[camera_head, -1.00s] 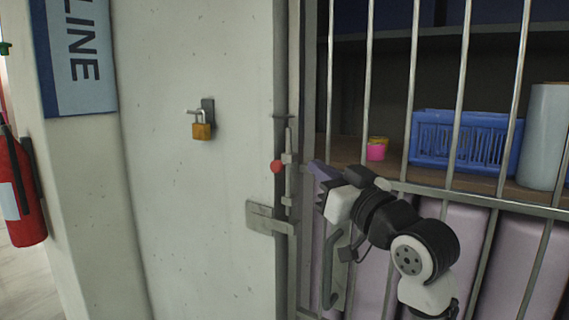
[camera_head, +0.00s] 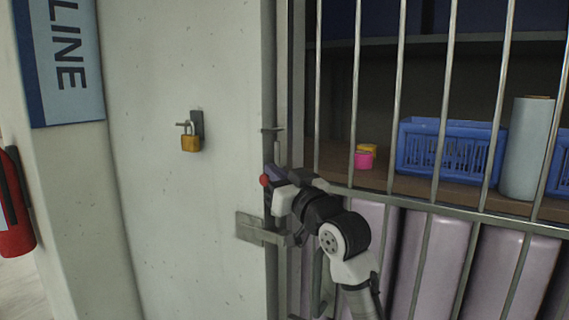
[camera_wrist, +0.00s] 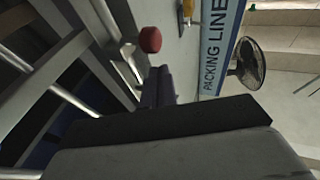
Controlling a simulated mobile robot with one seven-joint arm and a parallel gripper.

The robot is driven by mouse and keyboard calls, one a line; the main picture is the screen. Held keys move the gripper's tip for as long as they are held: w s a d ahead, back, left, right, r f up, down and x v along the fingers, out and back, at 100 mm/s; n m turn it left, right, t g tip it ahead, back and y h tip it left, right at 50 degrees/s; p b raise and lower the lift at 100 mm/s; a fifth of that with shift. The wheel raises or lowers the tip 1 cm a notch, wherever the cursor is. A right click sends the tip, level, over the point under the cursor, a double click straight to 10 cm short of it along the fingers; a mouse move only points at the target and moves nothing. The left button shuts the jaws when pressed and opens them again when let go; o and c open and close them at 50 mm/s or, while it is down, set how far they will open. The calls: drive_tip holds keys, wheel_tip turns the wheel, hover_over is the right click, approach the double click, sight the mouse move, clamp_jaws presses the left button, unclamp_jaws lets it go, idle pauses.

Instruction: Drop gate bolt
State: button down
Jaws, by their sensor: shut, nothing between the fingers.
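The gate bolt (camera_head: 277,152) is an upright metal rod on the gate's left edge. It has a red ball knob (camera_head: 264,181) that points out to the left. My gripper (camera_head: 271,176) is at the bolt, right beside the knob, and hides the rod's lower part. In the wrist view the red knob (camera_wrist: 150,39) lies just beyond the fingertips of my gripper (camera_wrist: 158,78). The fingers are shut with nothing between them. I cannot tell whether they touch the knob. A flat metal latch plate (camera_head: 248,228) sits on the wall below the knob.
A brass padlock (camera_head: 190,143) hangs on the wall at left. Behind the gate bars (camera_head: 396,95) are a blue basket (camera_head: 448,150), a pink cup (camera_head: 364,160) and a pale roll (camera_head: 526,150). A gate handle (camera_head: 318,285) is below my arm. A fire extinguisher (camera_head: 15,215) stands far left.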

drive_tip(key=shift+w+a+f, duration=0.1)
drive_tip(key=shift+w+f, duration=0.1)
drive_tip(key=shift+f, duration=0.25)
wheel_tip(320, 180, down, 5)
drive_tip(key=b, duration=0.4)
idle(0.3)
